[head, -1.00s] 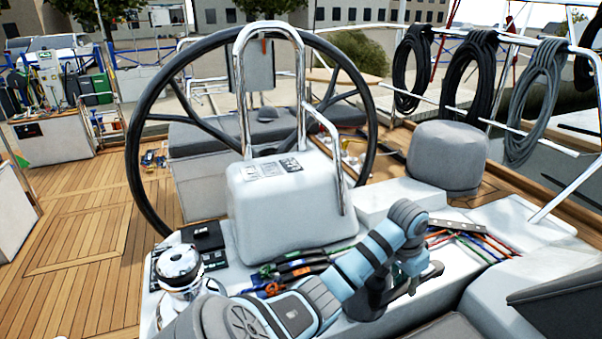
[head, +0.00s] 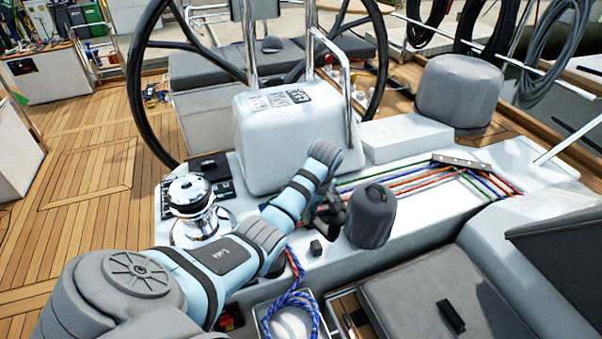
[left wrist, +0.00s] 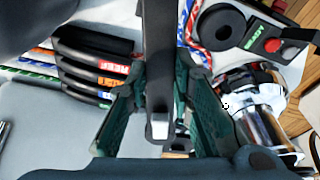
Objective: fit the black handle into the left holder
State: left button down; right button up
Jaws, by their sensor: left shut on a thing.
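My left gripper (head: 328,212) is above the white ledge, between the wheel console and a grey-covered winch. In the left wrist view its green-lined fingers (left wrist: 160,125) are on both sides of a dark bar with a silvery tip, which I take to be the black handle (left wrist: 158,70). The gripper is shut on it. In the head view my own arm and fingers hide most of the handle. I cannot pick out the left holder for sure. My right gripper is not in view.
The covered winch (head: 370,217) stands close right of the gripper. A chrome winch (head: 194,208) is left of my arm. Coloured ropes (head: 405,180) cross the ledge. Several black clutch levers (left wrist: 95,65) show in the wrist view. A black object (head: 452,315) lies on the grey cushion (head: 420,285).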

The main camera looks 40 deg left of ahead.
pick_arm(q)
notch_tip(320, 180, down, 10)
jog(key=s+n+g+h+b, duration=0.1)
jog(key=n+b, duration=0.4)
jog(key=n, duration=0.8)
jog(key=shift+s+d+f+g, duration=0.15)
jog(key=shift+s+g, duration=0.35)
jog(key=shift+s, duration=0.35)
jog(key=shift+h+p, duration=0.3)
jog(key=shift+p, duration=0.35)
jog(key=shift+w+d, duration=0.1)
